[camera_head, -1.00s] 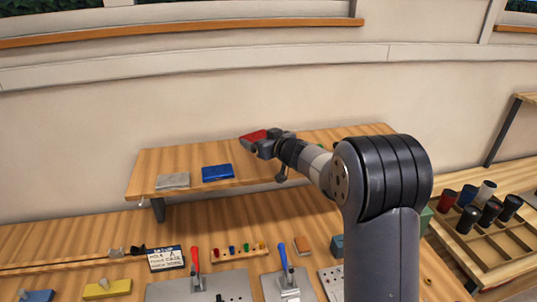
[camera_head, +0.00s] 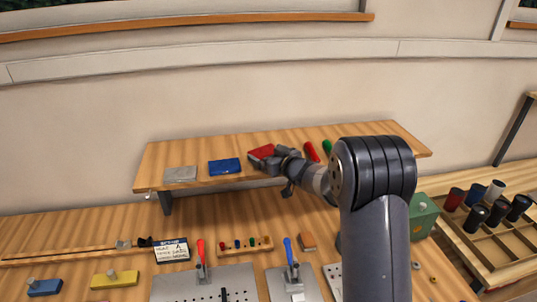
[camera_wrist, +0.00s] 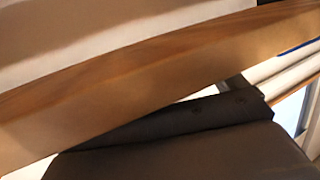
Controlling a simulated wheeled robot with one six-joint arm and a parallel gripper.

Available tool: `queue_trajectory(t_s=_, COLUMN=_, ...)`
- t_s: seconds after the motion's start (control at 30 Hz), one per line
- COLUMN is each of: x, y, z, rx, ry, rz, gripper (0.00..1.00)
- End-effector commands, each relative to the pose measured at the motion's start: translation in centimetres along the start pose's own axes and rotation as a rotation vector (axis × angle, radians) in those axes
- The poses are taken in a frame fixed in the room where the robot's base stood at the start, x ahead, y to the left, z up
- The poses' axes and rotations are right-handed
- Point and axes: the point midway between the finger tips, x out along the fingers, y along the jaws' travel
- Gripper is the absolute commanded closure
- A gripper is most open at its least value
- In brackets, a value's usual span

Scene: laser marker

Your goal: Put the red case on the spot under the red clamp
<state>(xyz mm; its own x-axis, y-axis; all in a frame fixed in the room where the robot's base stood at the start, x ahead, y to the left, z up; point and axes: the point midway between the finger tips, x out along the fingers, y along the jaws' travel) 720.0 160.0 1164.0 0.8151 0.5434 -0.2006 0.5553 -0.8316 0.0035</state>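The red case (camera_head: 262,151) is a flat red piece at the tip of my gripper (camera_head: 268,160), over the raised wooden shelf. My gripper appears shut on its near edge. I cannot tell whether the case touches the shelf. The red clamp (camera_head: 201,250) has an upright red handle and stands at the back of a grey perforated plate (camera_head: 178,282) on the bench below. The spot under it is too small to make out. The wrist view shows a dark part of my gripper (camera_wrist: 190,145) close to a wooden edge; the case is not visible there.
On the shelf (camera_head: 150,160) lie a grey case (camera_head: 180,174), a blue case (camera_head: 224,166) and red and green items (camera_head: 312,151). A blue clamp (camera_head: 288,250), a peg rack (camera_head: 245,245), a label card (camera_head: 172,250) and a green box (camera_head: 422,215) are on the bench.

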Motion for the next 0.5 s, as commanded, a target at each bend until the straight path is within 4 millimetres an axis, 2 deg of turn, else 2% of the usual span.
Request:
queue_trajectory(t_s=0.1, x=0.0, y=0.0, z=-0.1, rx=0.0, ry=0.0, rz=0.0, gripper=0.0)
queue_trajectory(t_s=0.37, x=-0.1, y=0.0, z=-0.3, rx=-0.001, ry=0.001, rz=0.0, gripper=0.0)
queue_trajectory(t_s=0.5, x=-1.1, y=0.1, z=-0.2, rx=-0.001, ry=0.001, rz=0.002, gripper=0.0)
